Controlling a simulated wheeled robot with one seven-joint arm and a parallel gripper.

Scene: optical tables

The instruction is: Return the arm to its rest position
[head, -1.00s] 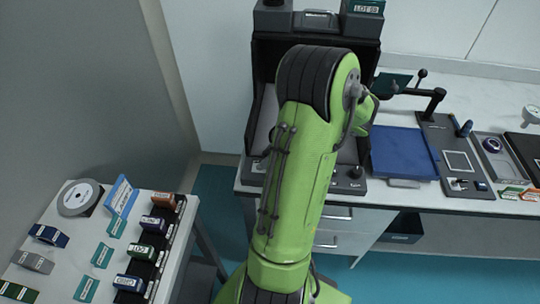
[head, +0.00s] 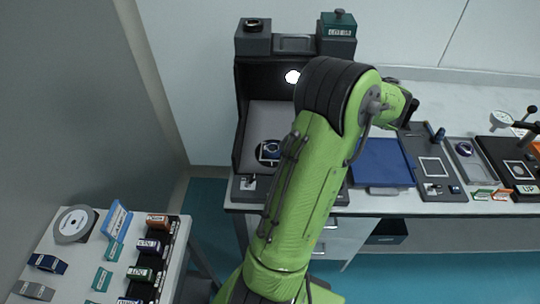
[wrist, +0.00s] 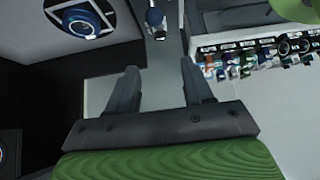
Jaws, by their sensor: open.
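My green arm (head: 305,190) rises through the middle of the head view and bends at its dark-banded elbow toward the right, over the bench. Its far end is near the blue mat, and my gripper's fingers cannot be made out there. In the wrist view my gripper (wrist: 160,85) is open, with its two dark fingers apart and nothing between them. A round dark-and-blue part (wrist: 82,21) sits on a dark square at the upper left of that view, apart from the fingers.
A dark open-fronted booth (head: 240,130) with a bright round lamp (head: 292,77) stands behind my arm. The blue mat (head: 384,163) and a grey fixture tray (head: 432,175) lie to its right. A side table (head: 75,262) with labelled blocks stands at the left.

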